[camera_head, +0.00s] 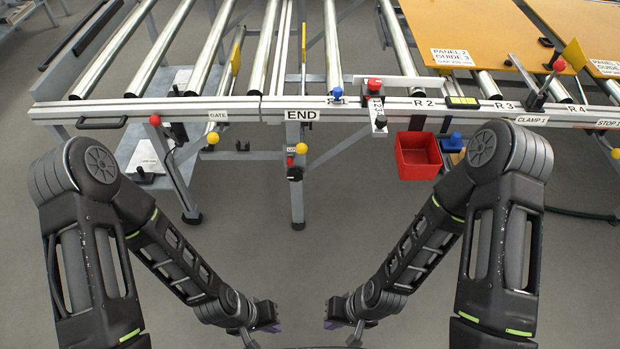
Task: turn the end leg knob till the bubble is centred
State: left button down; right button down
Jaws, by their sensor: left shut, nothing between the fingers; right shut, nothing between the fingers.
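The end leg (297,200) stands under the rail plate marked END (300,115). On this leg are a yellow ball knob (301,148), a smaller red knob (289,161) and a dark fitting (295,174) by a small label. I cannot tell which of these is the leg knob. A level with a yellow window (462,102) sits on the rail between R2 and R3; its bubble is too small to make out. My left gripper (274,317) and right gripper (332,316) are low in front, shut and empty, well apart from the leg.
Rollers and orange panels (480,35) lie behind. The floor between leg and grippers is clear.

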aim_at(296, 174)
jog(key=i+l, duration=0.15)
jog(key=l, duration=0.2)
jog(key=i+l, duration=0.2)
jog(key=l, duration=0.2)
jog(key=i+l+z, duration=0.1)
jog(key=l, duration=0.25)
jog(key=i+l, duration=0.2)
jog(key=l, duration=0.2)
jog(key=i+l, duration=0.2)
jog(key=l, duration=0.15)
jog(key=z, duration=0.05)
